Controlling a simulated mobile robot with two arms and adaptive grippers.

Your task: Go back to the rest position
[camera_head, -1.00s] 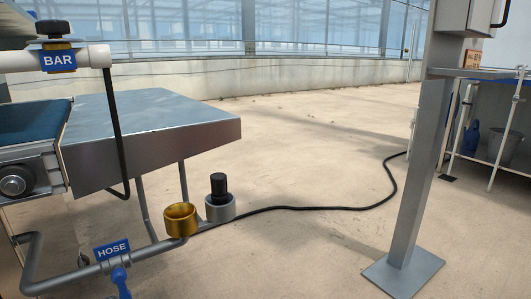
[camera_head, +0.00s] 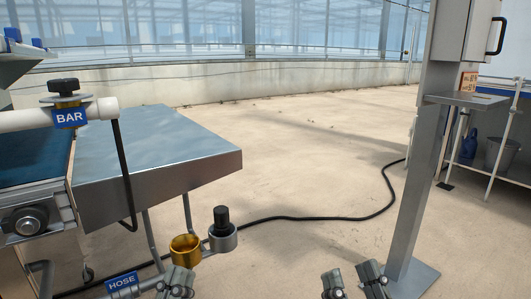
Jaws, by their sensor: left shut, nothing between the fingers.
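My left gripper (camera_head: 176,283) shows at the bottom edge, left of the middle. It is shut and empty, in front of the pipe with the HOSE label (camera_head: 122,283). My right gripper (camera_head: 352,280) shows at the bottom edge, right of the middle. Its two fingers stand apart with nothing between them, over bare floor left of the grey post's foot. The arms behind both grippers are out of view.
A metal table (camera_head: 155,150) and a white pipe with a BAR label (camera_head: 69,117) stand at the left. A brass cup (camera_head: 186,248) and a grey fitting (camera_head: 222,238) sit below. A grey post (camera_head: 418,180) stands at the right. A black hose (camera_head: 320,218) crosses otherwise clear floor.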

